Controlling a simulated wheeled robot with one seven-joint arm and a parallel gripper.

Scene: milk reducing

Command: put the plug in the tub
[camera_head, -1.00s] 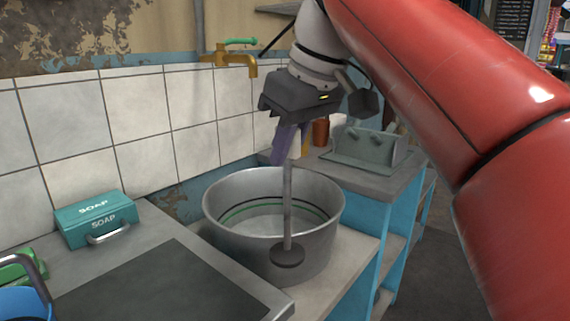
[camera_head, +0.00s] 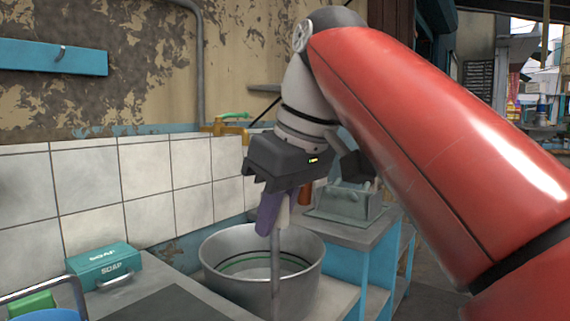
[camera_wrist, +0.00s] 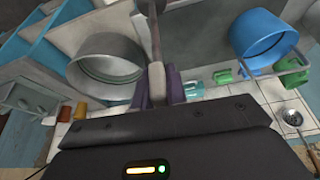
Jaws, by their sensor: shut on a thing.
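The plug (camera_head: 276,275) is a long grey rod that hangs upright below my gripper (camera_head: 273,215). My gripper is shut on its pale upper end, between purple fingers. The plug's lower end is cut off by the bottom of the head view. In the wrist view the plug's rod (camera_wrist: 156,42) runs away from my gripper (camera_wrist: 158,90) to the top edge. The tub (camera_head: 222,283) is a round, open metal basin on the counter. In the head view the rod crosses in front of it; in the wrist view the tub (camera_wrist: 82,75) lies left of the rod, apart from it.
A teal soap box (camera_head: 104,268) sits on the counter at left. A grey metal box (camera_head: 345,205) stands behind the tub to the right. A blue bucket (camera_wrist: 262,38) shows in the wrist view.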

